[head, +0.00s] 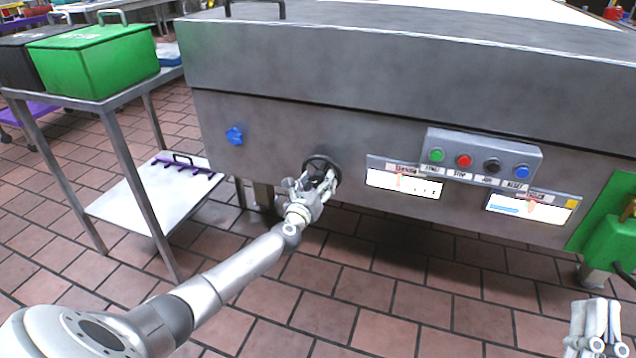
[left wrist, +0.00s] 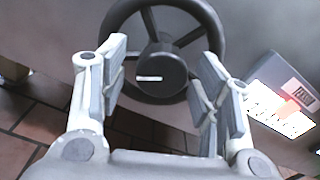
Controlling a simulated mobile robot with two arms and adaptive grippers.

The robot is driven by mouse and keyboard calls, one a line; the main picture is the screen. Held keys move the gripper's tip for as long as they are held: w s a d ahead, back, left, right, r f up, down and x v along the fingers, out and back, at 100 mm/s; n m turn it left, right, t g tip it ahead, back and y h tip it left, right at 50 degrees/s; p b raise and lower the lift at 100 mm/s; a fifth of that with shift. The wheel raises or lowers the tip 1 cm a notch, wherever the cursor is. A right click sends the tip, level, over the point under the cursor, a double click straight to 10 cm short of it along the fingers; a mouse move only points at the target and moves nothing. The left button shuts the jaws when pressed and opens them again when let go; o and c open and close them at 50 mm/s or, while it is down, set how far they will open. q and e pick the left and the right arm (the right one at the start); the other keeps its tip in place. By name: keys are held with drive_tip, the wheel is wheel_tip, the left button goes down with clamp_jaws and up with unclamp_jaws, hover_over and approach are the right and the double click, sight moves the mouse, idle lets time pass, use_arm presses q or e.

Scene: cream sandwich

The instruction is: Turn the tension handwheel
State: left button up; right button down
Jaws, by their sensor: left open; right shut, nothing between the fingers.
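The tension handwheel is a black spoked wheel (head: 322,161) on the front panel of the grey steel machine. In the left wrist view the handwheel (left wrist: 160,72) fills the top middle, with a round hub and a short white mark on it. My left gripper (head: 322,183) is right at the wheel and open. In the left wrist view its fingers (left wrist: 165,85) stand apart on either side of the hub, over the lower part of the wheel. Whether they touch the rim or spokes I cannot tell. My right gripper (head: 594,322) is at the bottom right corner, shut and empty, away from the machine.
The machine's front panel (head: 280,130) carries a blue knob (head: 235,135), a button box (head: 480,155) and two white label panels (head: 404,183). A metal cart (head: 120,100) with a green bin (head: 95,62) stands at left. Tiled floor lies open in front.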

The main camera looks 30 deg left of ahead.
use_arm(q)
drive_tip(key=v, duration=1.2)
idle(0.3)
